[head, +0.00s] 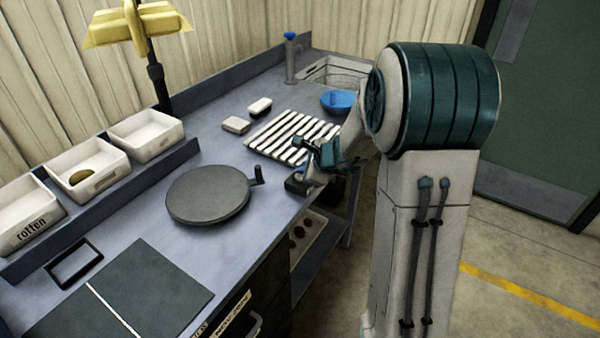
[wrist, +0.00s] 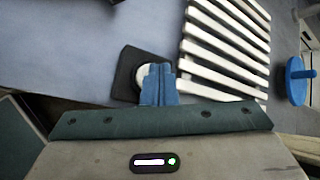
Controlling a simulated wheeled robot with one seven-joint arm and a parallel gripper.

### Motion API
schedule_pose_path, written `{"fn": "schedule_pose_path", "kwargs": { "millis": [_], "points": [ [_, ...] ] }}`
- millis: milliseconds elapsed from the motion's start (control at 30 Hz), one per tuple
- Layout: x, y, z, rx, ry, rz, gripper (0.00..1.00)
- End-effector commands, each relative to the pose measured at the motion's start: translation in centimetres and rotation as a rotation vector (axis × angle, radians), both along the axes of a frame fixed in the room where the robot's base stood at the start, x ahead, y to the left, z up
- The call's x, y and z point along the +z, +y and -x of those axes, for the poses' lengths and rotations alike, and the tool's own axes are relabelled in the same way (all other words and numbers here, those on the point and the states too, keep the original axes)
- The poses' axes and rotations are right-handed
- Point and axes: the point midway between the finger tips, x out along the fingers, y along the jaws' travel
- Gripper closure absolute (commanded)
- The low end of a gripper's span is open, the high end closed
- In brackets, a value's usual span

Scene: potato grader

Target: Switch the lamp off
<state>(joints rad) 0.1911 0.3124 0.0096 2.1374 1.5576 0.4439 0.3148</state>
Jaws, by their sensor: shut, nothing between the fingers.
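The lamp (head: 138,25) has a yellow shade on a dark post at the back left of the bench; I cannot tell whether it is lit. A dark square block (wrist: 128,72) with a round white top lies on the bench, and it also shows by the front edge in the head view (head: 294,187). My gripper (wrist: 157,88) is shut and empty, its blue fingers together. In the wrist view the fingertips overlap the white top and partly hide it; I cannot tell whether they touch it.
A white slatted rack (wrist: 222,45) lies close beside the block. A round dark turntable (head: 208,194) stands left of my gripper. White bins (head: 88,170) line the back left.

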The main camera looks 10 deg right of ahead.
Motion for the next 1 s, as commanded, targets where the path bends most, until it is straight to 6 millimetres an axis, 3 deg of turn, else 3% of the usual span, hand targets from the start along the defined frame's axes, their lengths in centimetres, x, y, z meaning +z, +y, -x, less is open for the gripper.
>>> {"fn": "schedule_pose_path", "kwargs": {
  "millis": [367,1000],
  "points": [
    [0.5,-0.1,0.0,0.000,-0.001,0.001,1.00],
    [6.4,0.0,0.0,0.001,-0.002,0.001,1.00]
  ]
}}
